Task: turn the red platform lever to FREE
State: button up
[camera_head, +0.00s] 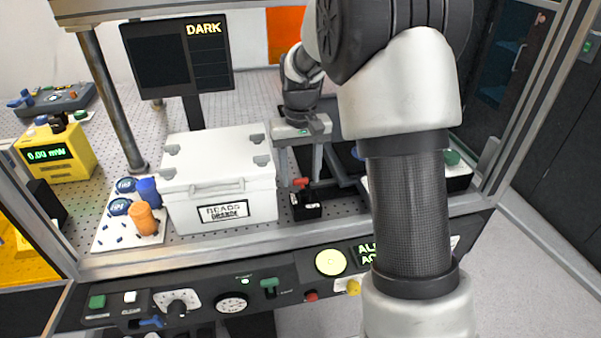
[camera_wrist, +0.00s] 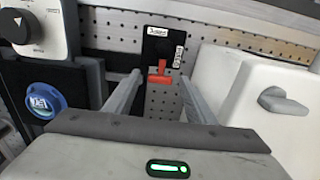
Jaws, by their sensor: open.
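The red platform lever (camera_head: 301,183) sits on a small black block (camera_head: 307,210), just right of the white case. In the wrist view the red lever (camera_wrist: 160,75) shows between my fingers, with a black plate (camera_wrist: 163,45) beyond it. That plate carries two small white labels too small to read surely. My gripper (camera_head: 300,170) points down over the lever with its fingers apart, one on each side in the picture. In the wrist view my gripper (camera_wrist: 160,80) is open and empty. I cannot tell whether a finger touches the lever.
A white case (camera_head: 220,180) stands close left of the lever. Blue and orange cylinders (camera_head: 146,205) stand on a white board (camera_head: 112,238) farther left. A monitor (camera_head: 178,55) reading DARK stands behind. A metal frame rail (camera_head: 185,256) and control panel run along the front.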

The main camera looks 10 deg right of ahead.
jog(key=c, duration=1)
jog(key=shift+c, duration=0.2)
